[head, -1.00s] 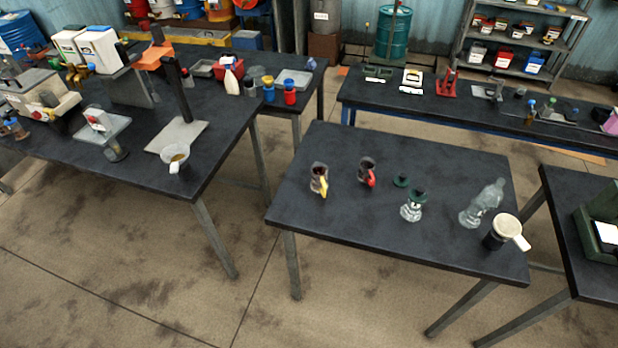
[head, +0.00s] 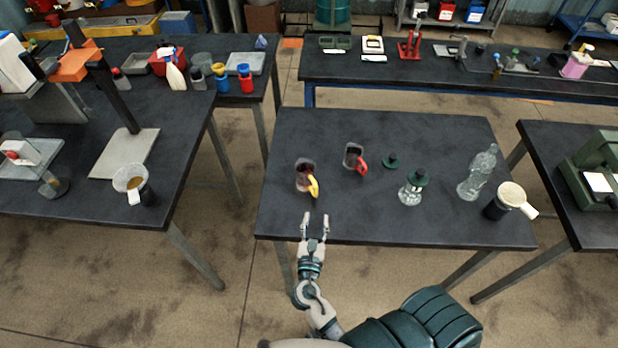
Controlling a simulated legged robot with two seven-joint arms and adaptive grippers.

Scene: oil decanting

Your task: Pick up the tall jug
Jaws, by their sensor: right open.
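A dark, see-through jug with a yellow handle (head: 303,181) stands upright near the left edge of the middle table (head: 400,225). A similar jug with a red handle (head: 353,157) stands behind it to the right; the yellow-handled one looks the taller of the two. My right gripper (head: 316,218) is open and empty at the table's front edge, its fingers pointing toward the yellow-handled jug. It is in front of that jug and apart from it. My left gripper is not in view.
A funnel cup (head: 130,183) sits on the left table. The table's front middle is clear.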

